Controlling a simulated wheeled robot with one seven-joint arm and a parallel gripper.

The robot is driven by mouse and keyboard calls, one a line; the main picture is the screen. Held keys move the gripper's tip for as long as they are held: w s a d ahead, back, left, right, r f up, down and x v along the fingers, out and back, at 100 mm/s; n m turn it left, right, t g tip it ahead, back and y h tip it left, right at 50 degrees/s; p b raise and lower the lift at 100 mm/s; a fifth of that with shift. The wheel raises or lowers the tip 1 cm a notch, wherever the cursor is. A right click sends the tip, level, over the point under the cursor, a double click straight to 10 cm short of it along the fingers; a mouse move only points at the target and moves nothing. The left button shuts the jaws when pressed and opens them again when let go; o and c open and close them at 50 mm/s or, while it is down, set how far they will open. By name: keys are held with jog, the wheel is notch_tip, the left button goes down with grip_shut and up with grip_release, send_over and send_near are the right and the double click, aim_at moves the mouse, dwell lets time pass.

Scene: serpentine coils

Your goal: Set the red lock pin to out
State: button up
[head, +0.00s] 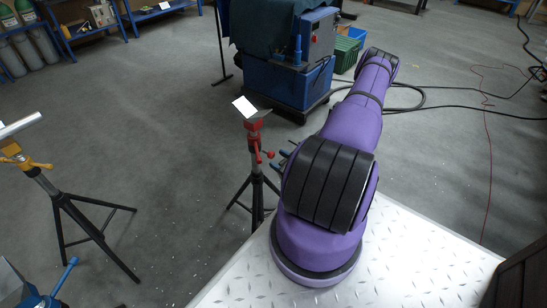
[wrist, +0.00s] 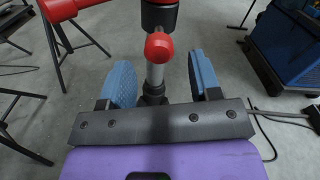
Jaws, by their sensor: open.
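A red ball-shaped knob, which looks like the red lock pin (wrist: 159,47), is in the upper middle of the wrist view, in front of a grey metal post (wrist: 155,75). My gripper (wrist: 160,66) is open, with one blue finger on each side of the post and knob in the picture. No contact shows, and the knob appears ahead of the fingers. In the head view the red-topped stand (head: 254,126) stands left of my arm, with small red knobs on its side. Only bits of the gripper's blue fingers show there. How far the pin is drawn out cannot be told.
A yellow-topped tripod (head: 38,172) stands at the left. A blue machine cart (head: 285,82) is behind the red stand, and a green crate (head: 346,52) is beside it. Black hoses and cables lie on the floor at the right. Floor between the stands is clear.

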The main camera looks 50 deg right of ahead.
jog(key=s, duration=0.7)
jog(key=shift+s, duration=0.2)
jog(key=shift+a, duration=0.1)
